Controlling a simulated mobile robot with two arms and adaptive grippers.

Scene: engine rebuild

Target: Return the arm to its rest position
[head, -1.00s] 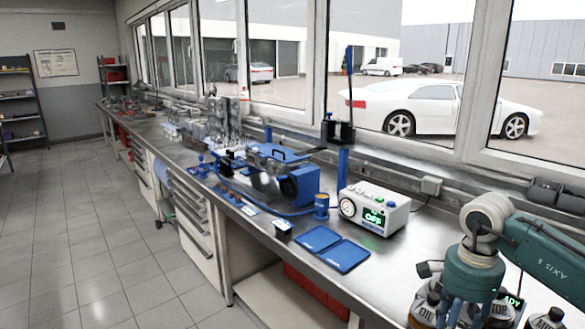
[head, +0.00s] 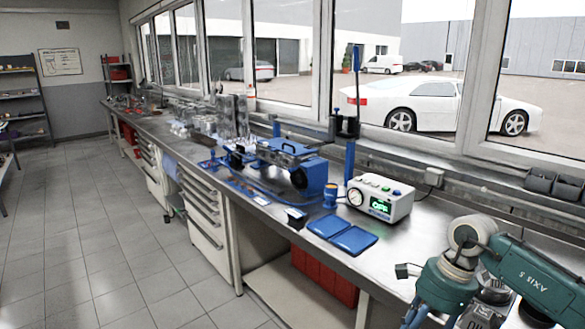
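My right arm shows at the lower right of the head view as a teal link marked "AXIS 5" with a pale grey joint. It hangs in front of the right end of the workbench (head: 437,238). Its lower part runs out of the bottom edge, and I do not see its fingertips. I cannot tell whether it holds anything. My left arm and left gripper are not in view.
A white control box (head: 381,198) with a green display and two blue trays (head: 352,240) stand on the bench. A blue machine (head: 310,177) is behind them. Dark bottles (head: 492,290) stand partly hidden behind my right arm. The floor (head: 130,250) left of the bench is clear.

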